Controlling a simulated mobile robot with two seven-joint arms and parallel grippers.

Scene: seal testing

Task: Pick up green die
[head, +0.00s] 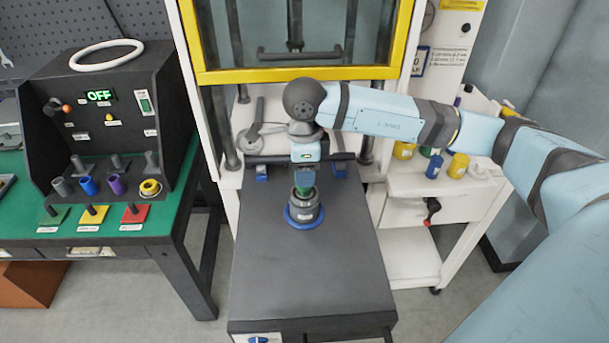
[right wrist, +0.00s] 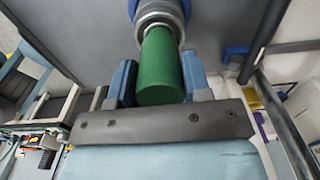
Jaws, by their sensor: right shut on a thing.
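The green die (head: 304,182) is a green cylinder standing in the top of a grey metal cylinder (head: 303,208) with a blue ring base on the dark table. In the right wrist view the green die (right wrist: 160,62) is between the fingers of my right gripper (right wrist: 158,84), with its inner end at the grey metal collar (right wrist: 160,17). My right gripper (head: 304,174) points down from above and is shut on the die. How deep the die sits in the collar is hidden. My left gripper is not in view.
A yellow-framed press window (head: 295,76) stands behind the dark table (head: 308,275). At left, a black control box (head: 105,105) with several coloured dies stands on a green bench (head: 150,222). At right, a white cart (head: 415,215) holds yellow and blue cylinders. The table front is clear.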

